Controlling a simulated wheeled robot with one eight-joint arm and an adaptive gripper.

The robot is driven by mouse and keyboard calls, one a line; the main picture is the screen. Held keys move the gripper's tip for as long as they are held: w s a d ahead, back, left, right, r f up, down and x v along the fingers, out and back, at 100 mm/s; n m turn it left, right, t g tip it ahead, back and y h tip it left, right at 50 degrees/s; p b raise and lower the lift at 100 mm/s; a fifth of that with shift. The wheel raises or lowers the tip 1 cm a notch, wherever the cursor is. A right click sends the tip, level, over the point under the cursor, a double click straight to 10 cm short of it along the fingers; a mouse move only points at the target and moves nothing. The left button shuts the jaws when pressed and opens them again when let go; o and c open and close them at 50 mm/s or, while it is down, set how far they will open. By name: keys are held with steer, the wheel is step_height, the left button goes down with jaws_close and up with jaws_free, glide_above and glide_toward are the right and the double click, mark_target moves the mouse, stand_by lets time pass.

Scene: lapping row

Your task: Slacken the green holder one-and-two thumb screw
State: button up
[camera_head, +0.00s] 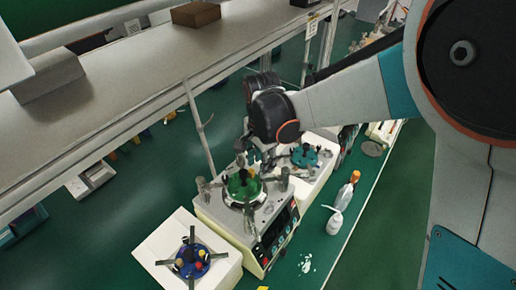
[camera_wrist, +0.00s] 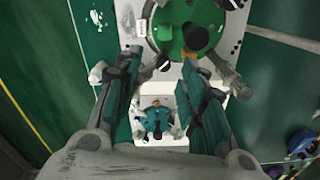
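The green holder (camera_head: 243,187) sits on the plate of a cream lapping machine in the head view, with dark knobs on it and grey arms around it. In the wrist view the green holder (camera_wrist: 190,22) fills the top, beyond my fingertips. My gripper (camera_wrist: 163,60) is open, its two fingers well apart. A small dark knob shows at the holder's lower edge between the fingertips; I cannot tell whether it is the one-and-two thumb screw, or whether a finger touches it. In the head view my gripper (camera_head: 258,152) hangs just behind the holder and its fingers are hard to make out.
A machine with a teal holder (camera_head: 304,155) stands behind, and one with a blue holder (camera_head: 192,262) in front. A long grey shelf (camera_head: 150,80) runs above the row at the left.

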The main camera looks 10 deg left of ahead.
steer(key=f, duration=0.2)
steer(key=w+f, duration=0.1)
steer(key=f, duration=0.1)
steer(key=shift+d, duration=0.25)
steer(key=shift+f, duration=0.6)
steer(key=shift+d, duration=0.1)
jaws_close()
